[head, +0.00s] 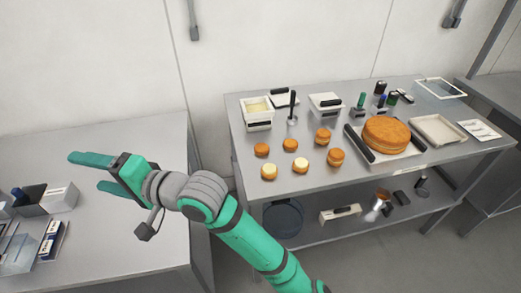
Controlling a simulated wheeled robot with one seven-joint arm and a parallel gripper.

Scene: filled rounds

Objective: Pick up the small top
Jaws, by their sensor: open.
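Several small rounds stand on the steel table to the right. Two low plain brown ones, which look like small tops, sit on the left: one small top (261,150) at the edge of the group and another (290,145) beside it. Two rounds with pale cream upper faces, a front one (269,172) and another (300,166), sit in front of them. Two taller brown rounds (335,157) (322,136) stand to the right. My gripper (88,173) is open and empty over the left counter, well away from all the rounds.
A large filled cake (386,135) sits right of the rounds, with a dark roller-like bar (359,144) beside it. Boxes (60,198) crowd the left counter's front. A gap separates counter and table.

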